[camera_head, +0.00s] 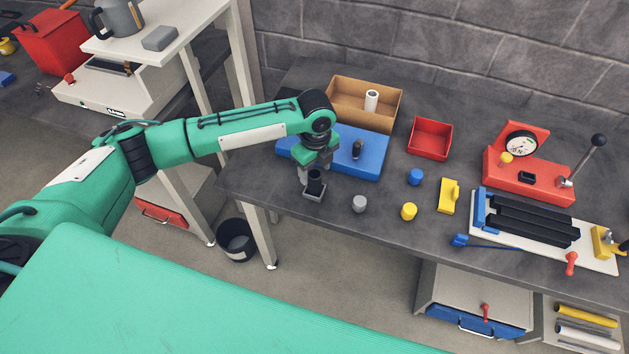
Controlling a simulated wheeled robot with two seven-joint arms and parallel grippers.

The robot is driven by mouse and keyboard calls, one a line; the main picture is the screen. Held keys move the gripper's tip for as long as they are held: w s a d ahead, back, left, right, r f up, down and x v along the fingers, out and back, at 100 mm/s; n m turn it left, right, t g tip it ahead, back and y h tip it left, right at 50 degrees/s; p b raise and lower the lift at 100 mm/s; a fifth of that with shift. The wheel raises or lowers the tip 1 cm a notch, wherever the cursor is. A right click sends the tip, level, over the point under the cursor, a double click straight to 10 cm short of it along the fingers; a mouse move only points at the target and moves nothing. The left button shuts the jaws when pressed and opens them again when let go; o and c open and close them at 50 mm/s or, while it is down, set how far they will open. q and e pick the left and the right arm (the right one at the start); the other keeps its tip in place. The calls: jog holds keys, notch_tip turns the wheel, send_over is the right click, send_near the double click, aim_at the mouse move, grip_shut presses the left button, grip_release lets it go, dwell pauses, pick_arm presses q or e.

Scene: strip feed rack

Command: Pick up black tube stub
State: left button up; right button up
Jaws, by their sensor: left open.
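My right gripper is not in view.
A cardboard box (395,105) with a white tube (371,101) stands behind my gripper. A red bin (430,138) is to the right. Grey (359,204), yellow (408,212) and blue (415,177) cylinders stand nearby. A red gauge fixture (525,180) and strip rack (545,235) fill the right side.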

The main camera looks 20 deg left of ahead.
aim_at(315, 180)
pick_arm(q)
jog(key=shift+f+p, duration=0.3)
jog(key=shift+f, duration=0.25)
notch_tip(315, 180, down, 4)
jog(key=shift+a+r+p, duration=0.15)
jog(key=shift+p, duration=0.45)
jog(key=shift+f, duration=0.35)
jog(key=c, duration=1.2)
jog(key=shift+w, duration=0.1)
grip_shut()
jog(key=shift+r, duration=0.15)
